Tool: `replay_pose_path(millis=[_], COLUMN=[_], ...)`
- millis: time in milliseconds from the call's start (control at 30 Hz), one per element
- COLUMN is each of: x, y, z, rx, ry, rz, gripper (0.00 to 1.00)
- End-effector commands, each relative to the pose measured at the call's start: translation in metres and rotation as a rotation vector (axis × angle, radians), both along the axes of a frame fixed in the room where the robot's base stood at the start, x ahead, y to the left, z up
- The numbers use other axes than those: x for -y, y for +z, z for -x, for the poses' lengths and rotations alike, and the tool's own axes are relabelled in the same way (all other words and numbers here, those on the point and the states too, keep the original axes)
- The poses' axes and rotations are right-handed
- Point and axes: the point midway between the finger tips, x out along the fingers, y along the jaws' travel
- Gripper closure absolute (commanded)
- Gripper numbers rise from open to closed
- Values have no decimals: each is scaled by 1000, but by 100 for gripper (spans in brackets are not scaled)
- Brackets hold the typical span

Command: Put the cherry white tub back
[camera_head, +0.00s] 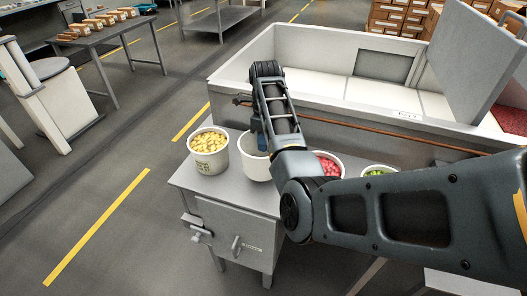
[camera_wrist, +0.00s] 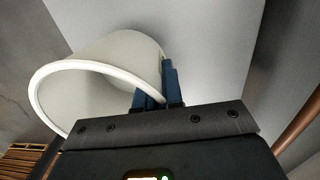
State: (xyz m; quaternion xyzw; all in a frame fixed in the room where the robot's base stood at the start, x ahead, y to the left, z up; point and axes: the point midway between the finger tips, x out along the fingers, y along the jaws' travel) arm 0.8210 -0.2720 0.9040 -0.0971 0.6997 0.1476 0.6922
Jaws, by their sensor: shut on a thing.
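A white tub (camera_head: 252,165) is in the middle of the grey cabinet top, partly hidden by my arm in the head view. My gripper (camera_head: 262,143) is shut on its rim. In the wrist view, the blue fingers of my gripper (camera_wrist: 157,98) pinch the wall of the white tub (camera_wrist: 110,60) near its right edge. The part of its inside that shows is bare and pale. I cannot tell whether its base touches the cabinet. A tub of red candy (camera_head: 328,165) stands to the right, partly behind my arm.
A tub of yellow candy (camera_head: 209,150) stands left of the held tub on the cabinet (camera_head: 240,208). A tub of green candy (camera_head: 378,171) is at the right, mostly hidden. A large white-walled trough (camera_head: 300,50) with a raised grey lid (camera_head: 475,55) lies behind.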

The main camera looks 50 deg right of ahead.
Motion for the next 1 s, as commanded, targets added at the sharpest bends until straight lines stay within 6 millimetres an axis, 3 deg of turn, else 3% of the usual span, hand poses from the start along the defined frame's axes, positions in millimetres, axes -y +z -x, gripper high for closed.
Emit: replay_pose_path(millis=[300,700,733,1000], x=[0,0,0,0], y=[-35,-41,-40,-40], z=[0,0,0,0], rx=[-1,0,1,0], ry=[1,0,0,0], rz=[-1,0,1,1], gripper=[100,100,92,68])
